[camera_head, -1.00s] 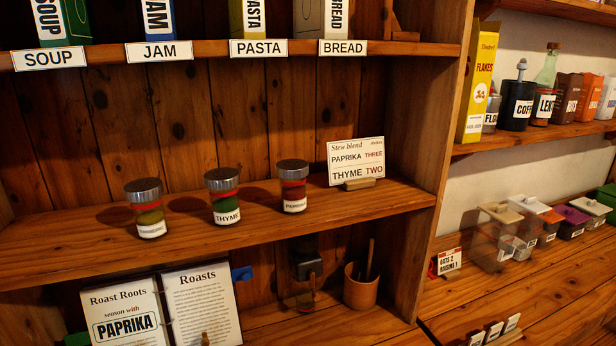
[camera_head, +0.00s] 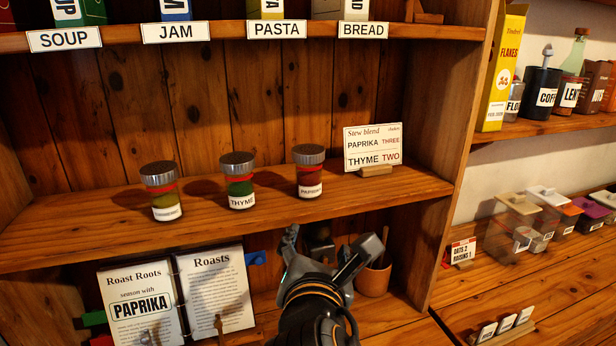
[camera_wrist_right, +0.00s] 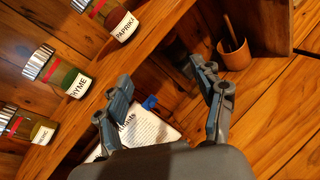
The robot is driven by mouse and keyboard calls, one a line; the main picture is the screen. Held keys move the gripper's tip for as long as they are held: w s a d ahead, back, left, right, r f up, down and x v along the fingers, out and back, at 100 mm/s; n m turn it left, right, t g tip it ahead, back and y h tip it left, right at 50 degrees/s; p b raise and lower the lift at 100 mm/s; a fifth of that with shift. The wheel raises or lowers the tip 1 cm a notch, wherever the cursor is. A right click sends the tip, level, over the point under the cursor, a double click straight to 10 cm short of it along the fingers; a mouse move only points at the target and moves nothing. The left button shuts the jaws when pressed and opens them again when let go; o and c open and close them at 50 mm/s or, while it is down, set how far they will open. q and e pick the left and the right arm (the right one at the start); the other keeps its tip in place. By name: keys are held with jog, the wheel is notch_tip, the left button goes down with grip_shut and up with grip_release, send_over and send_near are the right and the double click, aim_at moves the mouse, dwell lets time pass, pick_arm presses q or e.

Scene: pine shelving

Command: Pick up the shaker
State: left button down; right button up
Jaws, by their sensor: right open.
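Three glass shakers with metal lids stand in a row on the middle shelf (camera_head: 110,236). The left shaker (camera_head: 162,190) has yellow-green contents and a label too small to read surely. The middle one is the thyme shaker (camera_head: 238,180), with green contents. The right one is the paprika shaker (camera_head: 309,171), with red contents. The paprika shaker also shows at the top of the right wrist view (camera_wrist_right: 112,17), beside the thyme shaker (camera_wrist_right: 68,78). My right gripper (camera_head: 333,243) is open and empty, below and in front of the paprika shaker, apart from it. My left gripper is not in view.
A stew blend card (camera_head: 373,147) stands right of the shakers. Below, an open recipe book (camera_head: 215,290) and a brown cup (camera_head: 373,280) stand on the lower surface. The shelf's front edge lies between my gripper and the shakers.

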aim_at(307, 181)
notch_tip(307, 181, up, 7)
jog(key=s+a+n+t, duration=0.1)
jog(key=a+n+t, duration=0.1)
jog(key=a+n, duration=0.15)
jog(key=shift+n+h, duration=0.3)
jog(key=shift+n, duration=0.15)
jog(key=w, duration=0.2)
jog(key=w+d+p, duration=0.1)
jog(key=w, duration=0.2)
jog(key=w+p, duration=0.1)
jog(key=w, duration=0.2)
jog(key=shift+d, duration=0.35)
jog(key=w, duration=0.1)
jog(key=w+p, duration=0.1)
jog(key=w, duration=0.1)
jog(key=w+p, duration=0.1)
jog(key=shift+w+d+f, duration=0.2)
jog(key=shift+w+f, duration=0.15)
jog(key=shift+f, duration=0.05)
jog(key=shift+w+f, duration=0.15)
jog(key=shift+w, duration=0.25)
jog(key=shift+s, duration=0.1)
jog(key=shift+c, duration=0.2)
